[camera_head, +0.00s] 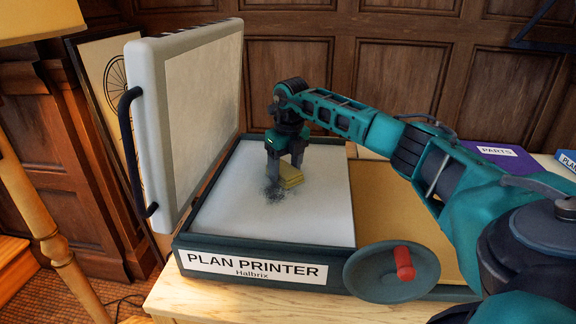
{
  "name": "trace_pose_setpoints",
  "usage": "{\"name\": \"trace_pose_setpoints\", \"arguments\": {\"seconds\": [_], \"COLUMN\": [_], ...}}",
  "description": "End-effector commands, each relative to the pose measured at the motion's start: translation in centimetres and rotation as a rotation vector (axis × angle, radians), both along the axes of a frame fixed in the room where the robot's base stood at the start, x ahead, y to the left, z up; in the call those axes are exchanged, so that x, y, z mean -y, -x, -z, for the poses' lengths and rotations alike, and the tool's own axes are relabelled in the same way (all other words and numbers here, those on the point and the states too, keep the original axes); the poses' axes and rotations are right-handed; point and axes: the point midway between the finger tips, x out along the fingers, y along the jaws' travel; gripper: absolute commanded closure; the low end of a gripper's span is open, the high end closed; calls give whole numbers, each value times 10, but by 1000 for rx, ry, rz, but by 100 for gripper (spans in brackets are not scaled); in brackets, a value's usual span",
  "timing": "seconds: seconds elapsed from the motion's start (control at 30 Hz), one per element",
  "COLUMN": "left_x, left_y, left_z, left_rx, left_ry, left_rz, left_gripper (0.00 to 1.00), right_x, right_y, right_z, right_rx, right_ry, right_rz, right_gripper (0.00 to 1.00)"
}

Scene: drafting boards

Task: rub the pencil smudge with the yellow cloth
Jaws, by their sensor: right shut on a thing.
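The yellow cloth (291,178) is a small folded pad held in my right gripper (283,168), which is shut on it. The cloth is low over the white sheet (318,207) in the bed of the plan printer (180,243). The dark grey pencil smudge (272,192) lies on the sheet, just left of the cloth and partly under the gripper. I cannot tell whether the cloth touches the sheet. My left gripper is not in view.
The printer's lid (152,130) stands open on the left, with a dark handle (130,150). A wheel (385,272) with a red knob (404,263) sticks out in front. A purple parts box (508,157) lies at the right. Bare tan surface shows right of the sheet.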

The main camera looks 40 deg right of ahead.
Motion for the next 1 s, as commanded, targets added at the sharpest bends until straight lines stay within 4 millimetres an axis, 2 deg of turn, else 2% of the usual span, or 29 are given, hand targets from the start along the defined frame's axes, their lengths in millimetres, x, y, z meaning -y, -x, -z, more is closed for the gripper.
{"name": "trace_pose_setpoints", "arguments": {"seconds": [0.17, 0.5, 0.83, 1.0], "left_x": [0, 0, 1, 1], "left_y": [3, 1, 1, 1], "left_z": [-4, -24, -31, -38], "left_rx": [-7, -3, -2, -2], "left_ry": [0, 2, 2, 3], "left_rz": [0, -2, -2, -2], "left_gripper": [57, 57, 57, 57], "right_x": [-7, -29, -40, -51], "right_y": [-3, 15, 23, 34], "right_z": [-1, -3, -2, -2], "right_rx": [-3, -4, -1, -3], "right_ry": [0, 0, -1, -1], "right_rz": [-3, -5, -2, -4], "right_gripper": [62, 62, 62, 62]}}
